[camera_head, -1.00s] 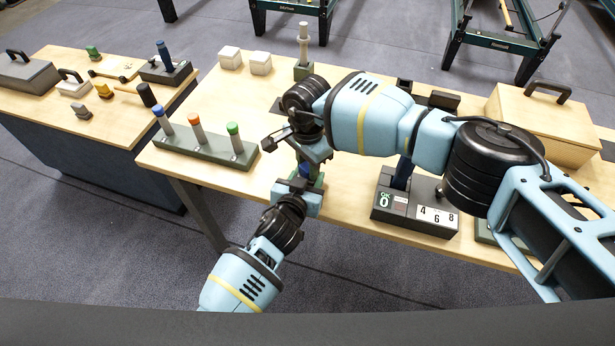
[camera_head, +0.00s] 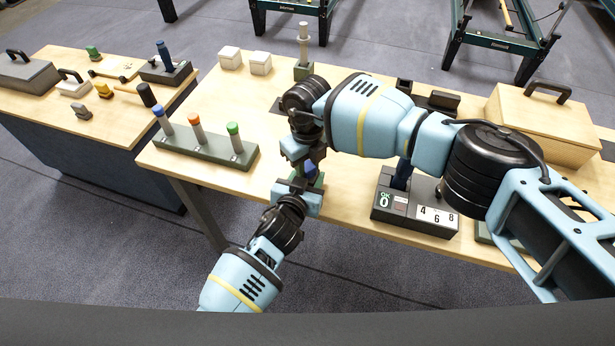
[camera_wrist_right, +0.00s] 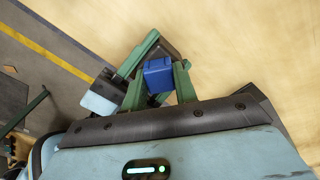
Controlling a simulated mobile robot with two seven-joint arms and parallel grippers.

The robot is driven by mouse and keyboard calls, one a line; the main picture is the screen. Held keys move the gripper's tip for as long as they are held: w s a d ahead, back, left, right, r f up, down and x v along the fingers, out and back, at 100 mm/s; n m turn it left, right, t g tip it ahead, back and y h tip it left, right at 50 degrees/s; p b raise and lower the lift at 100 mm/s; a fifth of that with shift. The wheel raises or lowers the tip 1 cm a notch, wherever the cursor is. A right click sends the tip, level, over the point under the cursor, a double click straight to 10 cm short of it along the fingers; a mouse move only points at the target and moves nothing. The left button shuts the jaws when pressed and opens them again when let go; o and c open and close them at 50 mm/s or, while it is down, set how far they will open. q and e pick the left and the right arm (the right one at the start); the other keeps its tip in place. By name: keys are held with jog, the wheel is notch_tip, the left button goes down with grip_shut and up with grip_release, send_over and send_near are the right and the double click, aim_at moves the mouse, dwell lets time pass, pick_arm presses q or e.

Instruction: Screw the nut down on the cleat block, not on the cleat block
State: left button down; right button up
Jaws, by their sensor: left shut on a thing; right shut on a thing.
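A small blue nut (camera_wrist_right: 158,70) sits between the green fingers of my right gripper (camera_wrist_right: 157,88) in the right wrist view. My right gripper (camera_head: 308,162) is shut on it and points down, just above my left gripper in the head view. My left gripper (camera_head: 300,186) comes up from below at the table's front edge. It is shut on a green piece (camera_head: 319,179), mostly hidden by the grippers; I take it for a cleat block. Blue shows against this piece in the head view. I cannot tell how far the nut sits on it.
A green rack (camera_head: 205,148) with blue, orange and green-topped posts stands left. A pale post on a green base (camera_head: 303,72) stands at the back. A counter box (camera_head: 415,212) and a wooden lidded box (camera_head: 545,130) are right. Two white blocks (camera_head: 230,58) stand behind.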

jog(key=m, duration=1)
jog(key=shift+m, duration=0.4)
jog(key=o, duration=1.1)
jog(key=shift+r, duration=0.1)
jog(key=shift+r, duration=2.15)
